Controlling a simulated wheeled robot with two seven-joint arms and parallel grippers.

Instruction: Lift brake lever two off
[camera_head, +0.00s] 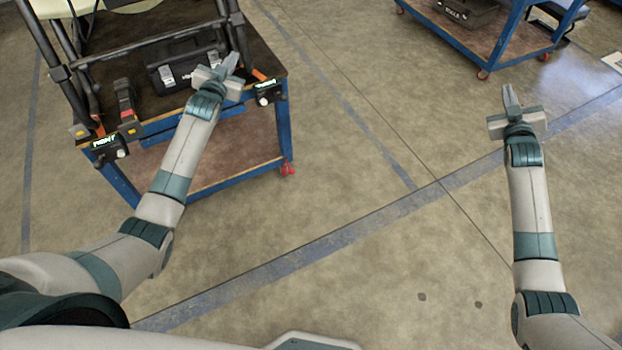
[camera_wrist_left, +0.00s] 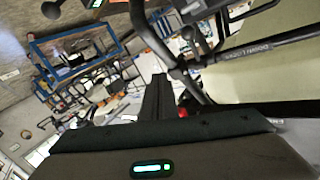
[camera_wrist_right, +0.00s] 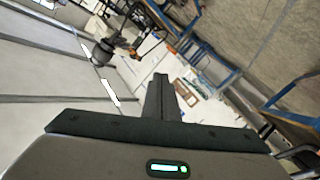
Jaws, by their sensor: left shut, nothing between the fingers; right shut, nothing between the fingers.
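A drone frame of black tubes (camera_head: 150,48) stands on the blue cart (camera_head: 284,108) at the left. Orange parts show at the cart's front corners, one at the right (camera_head: 262,77) and one at the left (camera_head: 99,131); I cannot tell which, if either, is brake lever two. My left gripper (camera_head: 229,66) is shut and empty over the cart's right part, beside the right orange part and apart from it. Its closed fingers show in the left wrist view (camera_wrist_left: 160,98). My right gripper (camera_head: 508,95) is shut and empty over open floor; its fingers show in the right wrist view (camera_wrist_right: 160,97).
A black toolbox (camera_head: 170,75) lies on the cart behind my left gripper, and a black and orange tool (camera_head: 126,103) stands to its left. A second blue cart (camera_head: 505,50) with a black case (camera_head: 466,12) stands at the back right. The floor between is clear.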

